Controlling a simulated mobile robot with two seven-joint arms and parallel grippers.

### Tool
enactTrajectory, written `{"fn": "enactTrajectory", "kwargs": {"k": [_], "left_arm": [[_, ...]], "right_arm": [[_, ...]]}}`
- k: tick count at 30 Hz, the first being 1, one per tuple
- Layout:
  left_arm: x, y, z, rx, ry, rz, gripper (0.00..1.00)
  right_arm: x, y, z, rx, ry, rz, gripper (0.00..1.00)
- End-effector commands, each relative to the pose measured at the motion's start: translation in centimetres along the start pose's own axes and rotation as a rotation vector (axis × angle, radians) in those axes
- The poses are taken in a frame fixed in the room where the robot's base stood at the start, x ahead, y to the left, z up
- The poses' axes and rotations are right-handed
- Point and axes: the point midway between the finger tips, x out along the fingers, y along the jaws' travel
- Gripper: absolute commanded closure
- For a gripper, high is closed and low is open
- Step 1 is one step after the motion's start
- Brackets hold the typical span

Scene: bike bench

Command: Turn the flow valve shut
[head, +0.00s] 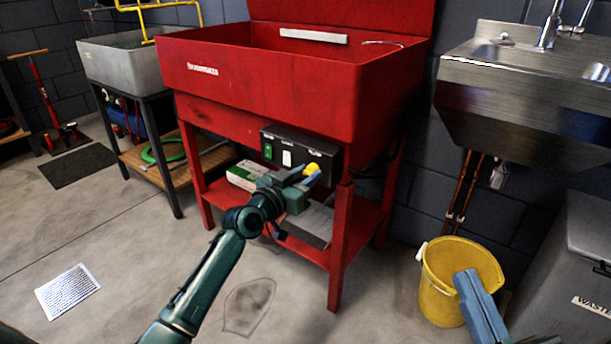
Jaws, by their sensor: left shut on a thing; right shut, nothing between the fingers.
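A black control box (283,147) is mounted under the front of the red parts-washer basin (262,92). It carries a green switch, a white switch and, at its right end, a yellow knob (311,168), which appears to be the flow valve. Its labels are too small to read. My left gripper (309,174) reaches up to the box with its fingers closed around the yellow knob, partly hiding it. My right gripper (465,276) is at the lower right, shut and empty, in front of the yellow bucket.
The yellow bucket (440,296) stands on the floor beside a grey waste bin (573,267). A steel sink (528,102) hangs on the right wall. The red stand's lower shelf (348,237) and front leg (339,250) are close to my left arm. The floor at front left is mostly clear.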

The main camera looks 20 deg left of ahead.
Motion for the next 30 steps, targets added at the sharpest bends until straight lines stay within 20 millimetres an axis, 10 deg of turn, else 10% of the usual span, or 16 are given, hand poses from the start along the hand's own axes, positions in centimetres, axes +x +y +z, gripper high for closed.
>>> {"fn": "enactTrajectory", "kwargs": {"k": [30], "left_arm": [[0.0, 0.1, -0.1, -0.691, -0.002, 0.0, 0.96]], "right_arm": [[-2.2, -1.6, 2.5, 0.15, -0.241, 0.025, 1.0]]}}
